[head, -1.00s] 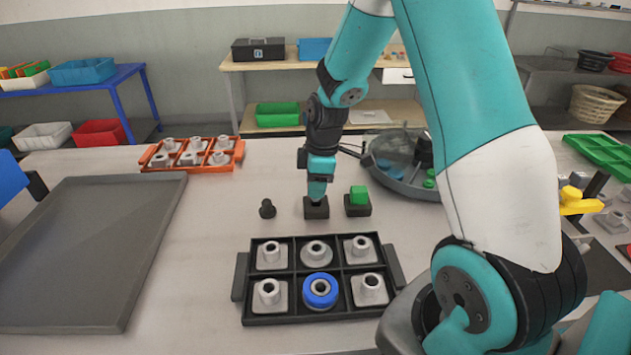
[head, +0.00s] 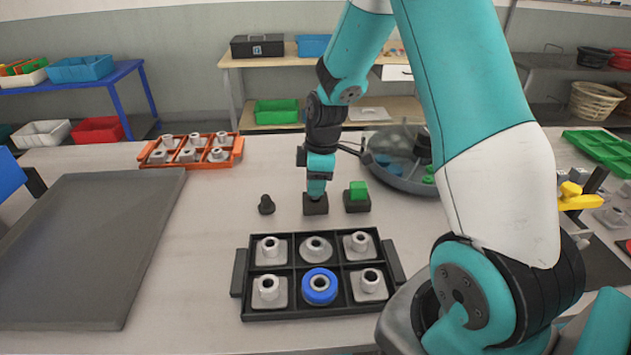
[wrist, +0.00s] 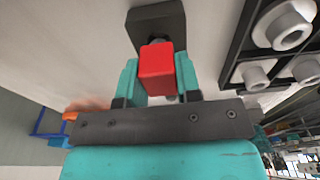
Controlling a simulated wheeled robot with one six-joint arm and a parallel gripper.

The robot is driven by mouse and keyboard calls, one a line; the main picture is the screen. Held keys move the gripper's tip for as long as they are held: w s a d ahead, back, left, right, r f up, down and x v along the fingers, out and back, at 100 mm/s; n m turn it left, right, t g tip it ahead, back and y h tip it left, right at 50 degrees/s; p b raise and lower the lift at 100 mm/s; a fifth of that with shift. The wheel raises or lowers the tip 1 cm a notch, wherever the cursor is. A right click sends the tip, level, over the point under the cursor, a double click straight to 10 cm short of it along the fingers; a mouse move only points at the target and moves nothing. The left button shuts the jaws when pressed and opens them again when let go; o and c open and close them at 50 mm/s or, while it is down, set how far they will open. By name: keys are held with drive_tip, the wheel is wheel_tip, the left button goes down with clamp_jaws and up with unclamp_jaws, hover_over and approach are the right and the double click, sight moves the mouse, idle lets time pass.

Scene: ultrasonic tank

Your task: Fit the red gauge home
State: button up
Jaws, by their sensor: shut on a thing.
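The red gauge (wrist: 156,68) is a small red block, and in the wrist view it sits between the two teal fingers of my gripper (wrist: 157,80). My gripper is shut on it. A dark square block (wrist: 158,17) with a dark opening lies just beyond the gauge. In the head view my gripper (head: 316,190) points down at this dark block (head: 316,208), the middle of a short row. The fingers hide the gauge there. I cannot tell how deep the gauge sits in the block.
To the right, a similar dark block (head: 357,208) carries a green piece (head: 358,190). To the left stands a small dark peg (head: 266,205). A black tray (head: 243,262) in front holds grey pieces and a blue ring (head: 319,287). A grey clear-lidded basin (head: 405,183) lies behind right.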

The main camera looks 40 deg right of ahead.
drive_tip(key=shift+f+b, duration=0.5)
drive_tip(key=shift+f, duration=0.55)
idle(2.5)
drive_tip(key=o, duration=1)
wheel_tip(320, 180, up, 17)
drive_tip(key=s+d, duration=0.1)
drive_tip(key=shift+d+r+b, duration=0.15)
drive_tip(key=shift+d+b, duration=0.25)
drive_tip(key=shift+b, duration=0.05)
drive_tip(key=shift+s, duration=0.1)
drive_tip(key=s+a+r+m+y, duration=0.1)
drive_tip(key=s+a, duration=0.3)
drive_tip(key=a, duration=0.3)
drive_tip(key=s+a+m, duration=0.1)
drive_tip(key=s+a, duration=0.2)
drive_tip(key=a, duration=0.5)
drive_tip(key=s+a+m+y, duration=0.2)
drive_tip(key=s+a, duration=0.7)
drive_tip(key=s, duration=0.5)
drive_tip(key=shift+a+f+g, duration=0.15)
drive_tip(key=shift+f+g, duration=0.05)
drive_tip(key=shift+g, duration=0.2)
